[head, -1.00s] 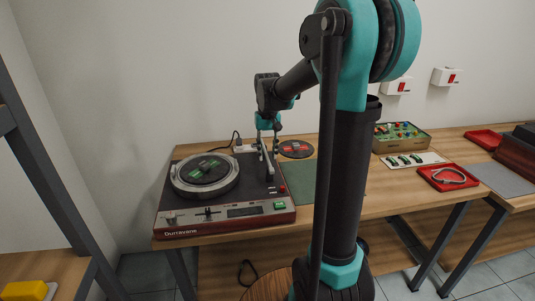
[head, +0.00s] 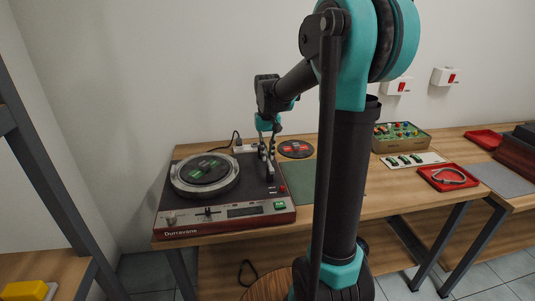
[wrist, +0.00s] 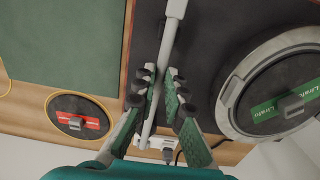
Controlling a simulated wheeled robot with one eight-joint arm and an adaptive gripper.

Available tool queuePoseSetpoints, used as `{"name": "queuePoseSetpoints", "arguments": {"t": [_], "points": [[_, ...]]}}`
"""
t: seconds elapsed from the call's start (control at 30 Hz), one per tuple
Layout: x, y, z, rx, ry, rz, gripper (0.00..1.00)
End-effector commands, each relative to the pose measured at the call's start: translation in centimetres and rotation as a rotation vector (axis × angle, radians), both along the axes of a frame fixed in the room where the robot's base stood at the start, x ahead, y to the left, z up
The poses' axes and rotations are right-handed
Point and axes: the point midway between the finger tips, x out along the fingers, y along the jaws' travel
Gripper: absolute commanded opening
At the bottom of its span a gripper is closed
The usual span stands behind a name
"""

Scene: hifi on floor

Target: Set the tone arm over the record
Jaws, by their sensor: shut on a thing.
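The record player (head: 225,223) has a dark red front and stands at the left of the table. A dark record with a green label (head: 205,168) lies on its silver-rimmed platter, which also shows at the right of the wrist view (wrist: 232,95). The tone arm (wrist: 172,30) is a pale grey rod to the right of the platter in the head view, clear of the record. My gripper (wrist: 159,78) is shut on the tone arm, with the rod between its green-padded fingers. In the head view my gripper (head: 267,157) stands over the player's right side, hiding part of the rod.
A second record with a red label (head: 295,149) lies behind a green mat (head: 298,182), right of the player. A box of colourful parts (head: 402,137), a white board (head: 415,160) and a red tray (head: 447,178) stand farther right. A cable is behind the player.

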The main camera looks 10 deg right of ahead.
Motion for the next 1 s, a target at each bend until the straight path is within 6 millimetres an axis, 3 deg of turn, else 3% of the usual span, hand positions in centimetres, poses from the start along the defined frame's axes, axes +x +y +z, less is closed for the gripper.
{"name": "queuePoseSetpoints", "arguments": {"t": [0.37, 1.0], "points": [[0.1, 1.3, 0.0, 0.0, 0.0, -0.1, 0.0], [2.5, 7.3, 0.0, 0.0, 0.0, -0.637, 0.0]]}}
